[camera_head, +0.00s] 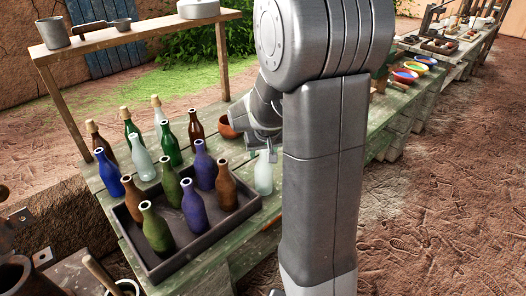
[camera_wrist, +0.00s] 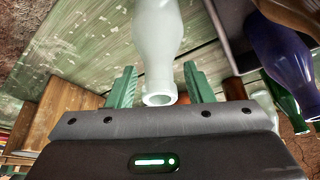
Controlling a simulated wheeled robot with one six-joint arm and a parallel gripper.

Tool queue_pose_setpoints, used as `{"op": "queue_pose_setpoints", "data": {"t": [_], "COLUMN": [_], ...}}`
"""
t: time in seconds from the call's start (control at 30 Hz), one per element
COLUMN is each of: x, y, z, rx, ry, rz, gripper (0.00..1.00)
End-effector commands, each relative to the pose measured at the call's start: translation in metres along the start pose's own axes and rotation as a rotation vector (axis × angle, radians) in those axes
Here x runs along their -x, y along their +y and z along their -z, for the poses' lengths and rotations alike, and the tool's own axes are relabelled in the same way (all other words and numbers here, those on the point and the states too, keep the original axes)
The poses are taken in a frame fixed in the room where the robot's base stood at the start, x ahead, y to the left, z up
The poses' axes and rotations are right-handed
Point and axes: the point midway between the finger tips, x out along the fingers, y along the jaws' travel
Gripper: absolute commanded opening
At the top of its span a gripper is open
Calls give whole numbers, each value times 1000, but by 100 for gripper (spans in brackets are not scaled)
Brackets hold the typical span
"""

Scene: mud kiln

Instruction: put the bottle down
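A pale, frosted glass bottle (camera_head: 263,178) stands upright on the green table, just right of the dark tray, near the front edge. My gripper (camera_head: 262,156) is at its top, partly hidden by my arm. In the wrist view the bottle (camera_wrist: 158,40) is between the two green fingers of my gripper (camera_wrist: 160,85), its mouth close to the palm. The fingers lie beside the neck with a narrow gap visible on each side, so they look open. The base of the bottle is out of the wrist view.
The dark tray (camera_head: 172,268) holds brown, olive and purple bottles close to the left. Several more bottles, including a blue bottle (camera_head: 133,190), stand behind and beside it. A terracotta bowl (camera_head: 229,126) is behind my gripper. Coloured bowls (camera_head: 405,76) lie farther right.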

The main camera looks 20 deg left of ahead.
Motion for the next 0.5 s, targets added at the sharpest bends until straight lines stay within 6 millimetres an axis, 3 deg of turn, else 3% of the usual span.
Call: {"op": "queue_pose_setpoints", "data": {"t": [0.33,0.5], "x": [4,22], "y": [0,0], "z": [2,2], "rx": [0,0], "ry": [0,4], "rz": [0,1], "gripper": [47,47]}}
